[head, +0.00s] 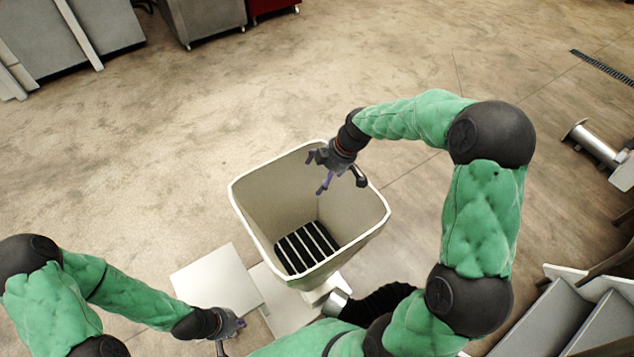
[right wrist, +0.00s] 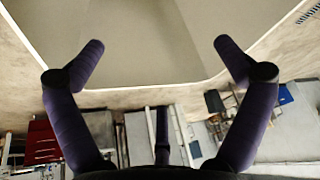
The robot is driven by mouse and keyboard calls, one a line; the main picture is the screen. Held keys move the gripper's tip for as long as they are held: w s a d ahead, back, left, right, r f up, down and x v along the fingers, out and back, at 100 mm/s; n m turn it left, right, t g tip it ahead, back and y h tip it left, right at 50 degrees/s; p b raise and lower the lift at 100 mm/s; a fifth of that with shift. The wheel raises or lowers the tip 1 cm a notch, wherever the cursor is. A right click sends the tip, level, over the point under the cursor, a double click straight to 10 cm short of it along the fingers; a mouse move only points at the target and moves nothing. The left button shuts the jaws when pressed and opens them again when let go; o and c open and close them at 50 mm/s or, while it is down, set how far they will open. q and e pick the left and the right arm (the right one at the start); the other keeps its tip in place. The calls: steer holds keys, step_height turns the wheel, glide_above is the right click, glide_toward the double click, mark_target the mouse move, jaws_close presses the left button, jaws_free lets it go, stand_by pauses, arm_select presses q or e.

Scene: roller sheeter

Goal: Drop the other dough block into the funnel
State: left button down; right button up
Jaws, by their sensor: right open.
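The funnel (head: 262,215) is a large off-white square hopper in the middle of the head view, with a dark slatted bottom and no dough visible inside. My right gripper (head: 337,186) is over the funnel's far right part, open and empty. In the right wrist view my right gripper (right wrist: 160,62) has its fingers wide apart, with the funnel's pale inner wall (right wrist: 150,30) beyond them. My left gripper (head: 232,338) is low at the left, near the pale panels; its fingers are too small to judge. I see no dough block in either view.
A pale flat panel (head: 215,283) lies left of the funnel, with another pale surface (head: 280,300) beside it. Grey cabinets (head: 205,15) stand at the far left. A metal cylinder (head: 592,140) and grey panels (head: 550,320) are on the right. The floor beyond the funnel is clear.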

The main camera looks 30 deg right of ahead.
steer(key=shift+v, duration=2.75)
steer(key=shift+f, duration=0.1)
